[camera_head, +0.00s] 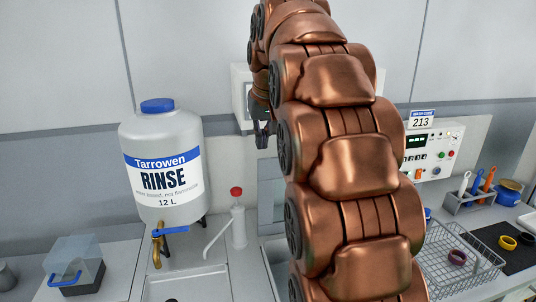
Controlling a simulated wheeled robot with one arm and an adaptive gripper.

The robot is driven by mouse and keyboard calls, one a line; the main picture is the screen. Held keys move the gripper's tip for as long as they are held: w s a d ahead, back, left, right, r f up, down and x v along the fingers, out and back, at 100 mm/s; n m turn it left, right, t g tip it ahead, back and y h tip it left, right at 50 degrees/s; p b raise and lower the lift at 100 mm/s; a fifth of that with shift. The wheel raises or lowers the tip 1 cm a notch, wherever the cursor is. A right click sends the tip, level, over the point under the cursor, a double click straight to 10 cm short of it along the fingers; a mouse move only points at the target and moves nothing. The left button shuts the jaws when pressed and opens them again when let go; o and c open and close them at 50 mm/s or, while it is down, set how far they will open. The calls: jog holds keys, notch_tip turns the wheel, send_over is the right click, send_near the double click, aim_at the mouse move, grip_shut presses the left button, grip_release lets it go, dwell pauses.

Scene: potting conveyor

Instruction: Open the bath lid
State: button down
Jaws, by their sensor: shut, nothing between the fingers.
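My gripper (263,138) is seen small and from behind, past the left side of my copper arm. It is shut and empty, in front of a pale wall-side box (240,92) that my arm largely covers. A white control panel (432,150) with a display, buttons and a tag reading 213 stands right of my arm. I cannot make out a bath or its lid; my arm hides the middle of the bench. A clear box-like cover with a blue handle (66,279) stands at the far left; I cannot tell whether it is the bath lid.
A large rinse container (163,190) with a brass tap stands above a sink (188,285). A white bottle with a red cap (238,218) is beside it. At right are a wire basket (455,262), a tool rack (470,203) and a black mat with rings (512,258).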

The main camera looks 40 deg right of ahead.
notch_tip(320, 180, up, 2)
send_over(273, 161)
jog(key=s+a, duration=0.2)
jog(key=shift+t, duration=0.3)
jog(key=shift+d+p+x, duration=0.15)
jog(key=shift+p+x, duration=0.5)
jog(key=shift+x, duration=1.8)
jog(key=shift+d+p+x, duration=0.1)
jog(key=shift+p+x, duration=0.55)
jog(key=shift+x, duration=1.8)
jog(key=shift+h, duration=0.3)
jog(key=shift+t+h, duration=0.3)
jog(key=shift+t, duration=0.4)
jog(key=s+b, duration=0.1)
jog(key=s+a+b, duration=0.1)
jog(key=b, duration=0.1)
jog(key=s+b, duration=0.1)
jog(key=b, duration=0.1)
jog(key=shift+s+a+f, duration=0.35)
jog(key=shift+s, duration=0.05)
jog(key=shift+s+a+r+b, duration=0.1)
jog(key=shift+s+a+b, duration=0.15)
jog(key=shift+s+b, duration=0.35)
jog(key=shift+r, duration=0.1)
